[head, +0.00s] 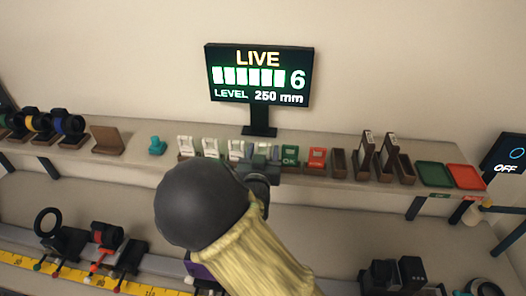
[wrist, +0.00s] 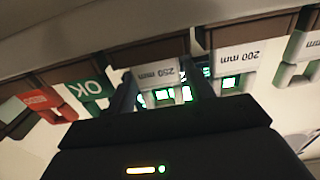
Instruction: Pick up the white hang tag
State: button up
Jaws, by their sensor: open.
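Several white hang tags stand in a row on the shelf in the head view, one of them (head: 210,147) left of my gripper. In the wrist view, seen upside down, a white tag marked 250 mm (wrist: 160,76) lies between my gripper's dark fingers (wrist: 160,92). Another white tag marked 200 mm (wrist: 237,57) is to its right. My gripper (head: 264,168) is open at the row, mostly hidden behind my arm in the head view. Whether the fingers touch the 250 mm tag cannot be told.
A green OK tag (head: 290,155) and a red tag (head: 316,157) stand close to the right of my gripper. Brown holders (head: 363,156), a green tray (head: 433,174) and a red tray (head: 465,177) are farther right. A LIVE display (head: 259,74) stands behind the row.

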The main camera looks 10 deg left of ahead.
jog(key=shift+c, duration=0.2)
dwell(0.3)
jog(key=c, duration=0.7)
notch_tip(320, 180, up, 10)
jog(key=shift+b, duration=1.15)
